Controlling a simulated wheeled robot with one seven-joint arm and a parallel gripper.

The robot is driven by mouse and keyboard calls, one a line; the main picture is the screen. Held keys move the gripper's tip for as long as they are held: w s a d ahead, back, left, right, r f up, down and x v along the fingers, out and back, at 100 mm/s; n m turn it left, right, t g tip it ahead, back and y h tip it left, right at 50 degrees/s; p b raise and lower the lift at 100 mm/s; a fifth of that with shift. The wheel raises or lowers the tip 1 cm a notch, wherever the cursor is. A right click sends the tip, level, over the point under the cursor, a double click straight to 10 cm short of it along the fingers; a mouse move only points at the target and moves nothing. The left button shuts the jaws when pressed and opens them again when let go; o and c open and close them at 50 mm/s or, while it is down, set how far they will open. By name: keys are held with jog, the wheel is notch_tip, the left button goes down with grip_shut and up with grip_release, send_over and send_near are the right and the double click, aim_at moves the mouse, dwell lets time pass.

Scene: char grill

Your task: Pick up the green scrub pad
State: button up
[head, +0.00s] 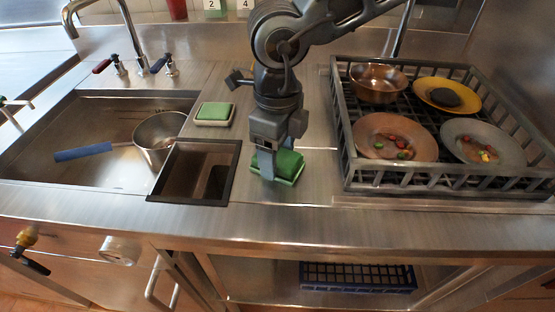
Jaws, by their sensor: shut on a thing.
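The other finger is hidden. I cannot tell whether the pad is lifted from the dish. A second green pad (215,111) rests in a similar pale dish further back and left, apart from my gripper.
A grey dish rack (345,150) on the right holds a metal bowl (378,88) and several plates. A sink (60,125) on the left holds a blue-handled pot (160,134). A dark insert (176,188) lies left of my gripper. The counter's front strip is clear.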

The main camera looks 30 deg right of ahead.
aim_at(283, 155)
jog(key=c, duration=0.4)
jog(key=shift+o, duration=0.2)
jog(key=shift+r, duration=0.5)
jog(key=r, duration=0.2)
jog(key=d+r+b, duration=0.1)
jog(key=shift+s+r, duration=0.25)
jog(key=s+d+r, duration=0.6)
jog(key=d, duration=0.2)
jog(key=shift+d+r+b, duration=0.25)
jog(key=shift+d+b, duration=0.1)
jog(key=shift+b, duration=0.1)
